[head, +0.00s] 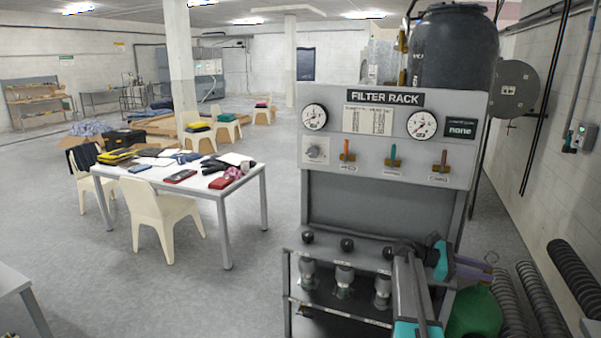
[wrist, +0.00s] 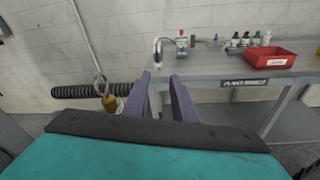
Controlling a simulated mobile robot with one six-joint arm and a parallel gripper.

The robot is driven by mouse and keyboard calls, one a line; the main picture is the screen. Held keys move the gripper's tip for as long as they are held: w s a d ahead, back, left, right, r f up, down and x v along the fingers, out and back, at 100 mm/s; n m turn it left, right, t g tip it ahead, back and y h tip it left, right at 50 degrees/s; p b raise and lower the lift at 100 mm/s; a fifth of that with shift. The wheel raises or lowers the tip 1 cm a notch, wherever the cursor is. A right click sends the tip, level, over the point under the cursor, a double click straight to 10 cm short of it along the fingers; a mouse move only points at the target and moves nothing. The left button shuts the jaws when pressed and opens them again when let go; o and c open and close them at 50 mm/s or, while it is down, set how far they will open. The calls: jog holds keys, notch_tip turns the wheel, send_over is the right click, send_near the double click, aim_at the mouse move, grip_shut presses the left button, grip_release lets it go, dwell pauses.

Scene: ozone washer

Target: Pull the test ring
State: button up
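The filter rack (head: 325,215) stands close in front. Black corrugated hose (head: 540,297) lies at the right wall. A grey bench (wrist: 222,74) with a red tray (wrist: 265,59) and bottles stands ahead right in the wrist view. A white table (head: 245,192) and chairs are left; open floor lies between.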

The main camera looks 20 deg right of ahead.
jog(key=s+a+f+m+t+y+b, duration=0.1)
jog(key=s+a+f+y+b, duration=0.1)
jog(key=a+f, duration=0.95)
jog(key=s+a+f+t+y+b, duration=0.2)
jog(key=a+f, duration=0.5)
jog(key=f, duration=0.9)
jog(key=s+a+f+m+t+y+b, duration=0.1)
jog(key=a+f+y+b, duration=0.1)
jog(key=a+f, duration=0.9)
jog(key=s+a+f+m+y+b, duration=0.3)
jog(key=s+a+f+y, duration=0.1)
jog(key=s+a+f, duration=0.7)
jog(key=s+a+f+m+g+y+b, duration=0.1)
jog(key=s+a+f+m+y+b, duration=0.2)
jog(key=s+a+f, duration=0.9)
jog(key=a+y, duration=0.1)
jog(key=a, duration=0.4)
jog(key=shift+m, duration=0.4)
jog(key=shift+s+f, duration=0.1)
